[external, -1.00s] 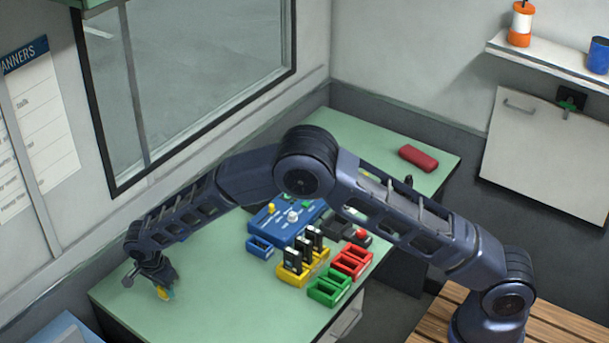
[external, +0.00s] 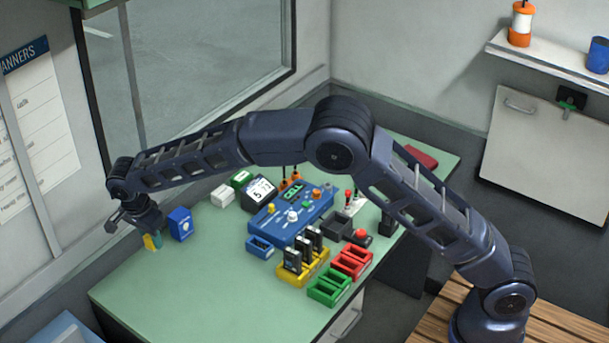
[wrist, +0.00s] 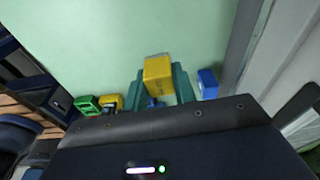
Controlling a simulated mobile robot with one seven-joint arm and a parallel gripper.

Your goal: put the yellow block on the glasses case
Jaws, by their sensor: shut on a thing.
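The yellow block (external: 149,243) is held at my gripper (external: 153,241), at the left of the green table near the window wall. In the wrist view the yellow block (wrist: 158,75) sits between the two teal fingers (wrist: 161,88), which are shut on it. Whether the block is clear of the tabletop is hard to tell. The glasses case (external: 423,156) appears to be the dark red, rounded case lying at the far right end of the table. My arm hides part of it, and my gripper is far from it.
A blue box (external: 180,224) stands just right of my gripper. A blue control panel (external: 292,216), a yellow rack (external: 302,268), a red tray (external: 352,262) and a green tray (external: 329,285) fill the table's middle. The front left of the table (external: 185,290) is bare.

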